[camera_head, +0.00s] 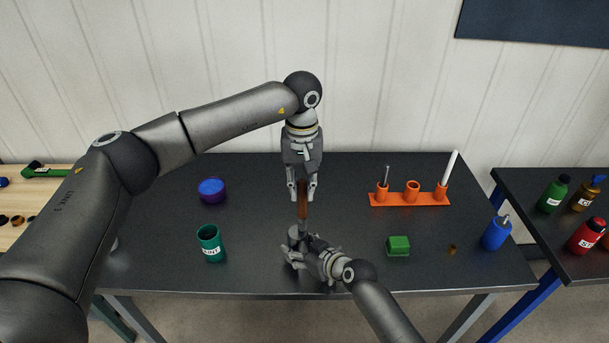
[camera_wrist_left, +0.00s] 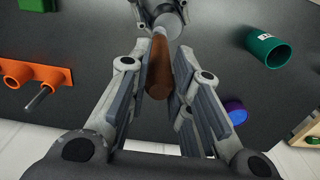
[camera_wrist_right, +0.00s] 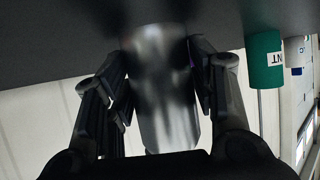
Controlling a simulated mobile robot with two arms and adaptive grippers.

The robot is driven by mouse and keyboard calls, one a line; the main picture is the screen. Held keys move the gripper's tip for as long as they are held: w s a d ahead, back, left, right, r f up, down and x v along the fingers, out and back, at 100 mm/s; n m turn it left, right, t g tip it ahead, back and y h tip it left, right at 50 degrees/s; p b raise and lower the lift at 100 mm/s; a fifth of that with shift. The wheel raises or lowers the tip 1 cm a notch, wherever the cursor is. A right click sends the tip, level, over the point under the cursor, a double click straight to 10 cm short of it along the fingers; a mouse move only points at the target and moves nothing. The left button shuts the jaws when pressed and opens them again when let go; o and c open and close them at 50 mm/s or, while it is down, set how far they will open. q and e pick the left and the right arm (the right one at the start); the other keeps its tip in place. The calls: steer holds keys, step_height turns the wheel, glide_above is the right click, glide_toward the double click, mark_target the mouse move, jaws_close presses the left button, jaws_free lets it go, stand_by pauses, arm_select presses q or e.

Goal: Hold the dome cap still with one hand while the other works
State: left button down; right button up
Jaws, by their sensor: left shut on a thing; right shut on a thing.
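The handle also shows between the fingers in the left wrist view (camera_wrist_left: 158,72). The tool's lower end meets the grey metal dome cap (camera_head: 294,233) on the dark table; the exact contact is too small to tell. My right gripper (camera_head: 296,256) is low at the table, shut on the dome cap from the front. In the right wrist view the shiny grey cap (camera_wrist_right: 165,95) fills the space between the fingers, blurred. My right fingers hide part of it in the head view.
An orange rack (camera_head: 410,198) holding thin rods, a green block (camera_head: 398,246), a small brown piece (camera_head: 452,249) and a blue bottle (camera_head: 496,234) are at right. The table's front edge is close.

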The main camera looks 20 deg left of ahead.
arm_select(q)
steer(key=shift+w+d, duration=0.1)
steer(key=shift+d, duration=0.15)
steer(key=s+a+r, duration=0.2)
steer(key=s+r, duration=0.1)
steer(key=r, duration=0.5)
steer(key=shift+a, duration=0.35)
stand_by(5.8)
